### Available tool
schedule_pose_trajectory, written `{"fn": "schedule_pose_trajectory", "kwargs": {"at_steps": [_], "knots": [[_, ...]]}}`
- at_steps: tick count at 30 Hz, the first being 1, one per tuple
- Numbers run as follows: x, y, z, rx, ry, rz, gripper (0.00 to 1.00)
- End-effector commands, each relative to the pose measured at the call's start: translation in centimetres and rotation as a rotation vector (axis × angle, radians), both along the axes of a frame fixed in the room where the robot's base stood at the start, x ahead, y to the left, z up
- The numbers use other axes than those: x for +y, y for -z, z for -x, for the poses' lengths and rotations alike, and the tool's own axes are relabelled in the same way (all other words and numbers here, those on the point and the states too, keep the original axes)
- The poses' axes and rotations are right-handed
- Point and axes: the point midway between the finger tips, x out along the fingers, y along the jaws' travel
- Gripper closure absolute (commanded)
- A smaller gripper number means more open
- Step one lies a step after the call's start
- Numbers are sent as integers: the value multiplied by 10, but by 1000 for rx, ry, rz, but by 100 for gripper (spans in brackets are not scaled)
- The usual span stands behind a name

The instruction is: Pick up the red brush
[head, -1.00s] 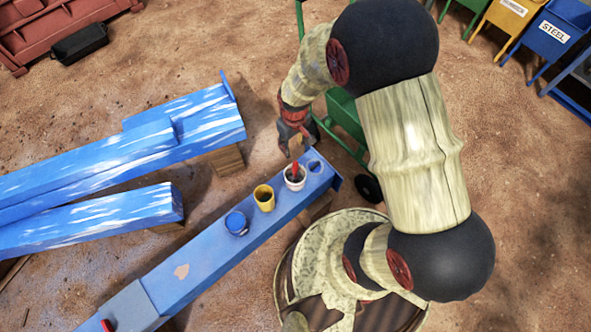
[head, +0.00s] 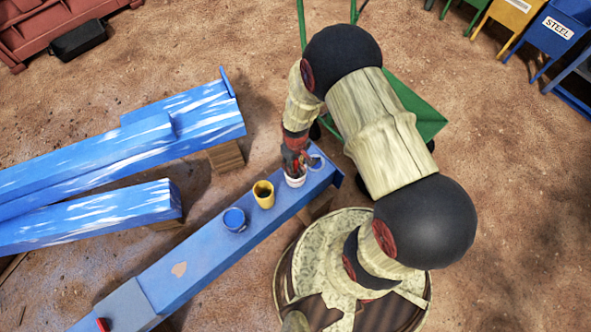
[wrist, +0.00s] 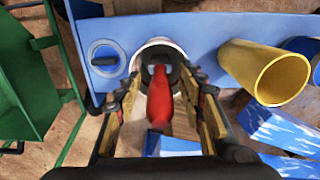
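The red brush (wrist: 160,103) stands with its red handle up in a white cup (wrist: 157,48) on the blue beam. In the head view the white cup (head: 295,180) shows just below my gripper (head: 293,163), which hides most of the brush. In the wrist view my gripper (wrist: 160,82) is open, with one finger on each side of the red handle. Gaps show between the handle and both fingers. The brush's lower end is inside the cup and hard to make out.
A yellow cup (head: 264,195) and a blue cup (head: 235,220) stand left of the white cup on the blue beam (head: 180,270). A flat blue-rimmed round item (head: 317,162) is on its right. A green cart (head: 412,110) is behind my arm.

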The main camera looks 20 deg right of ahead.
Motion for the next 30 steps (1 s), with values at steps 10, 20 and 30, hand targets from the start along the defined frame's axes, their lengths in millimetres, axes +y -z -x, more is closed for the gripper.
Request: {"fn": "schedule_pose_trajectory", "kwargs": {"at_steps": [10,20,30], "knots": [[0,0,0,0,0,0,68],[0,0,0,0,0,0,87],[0,0,0,0,0,0,100]]}}
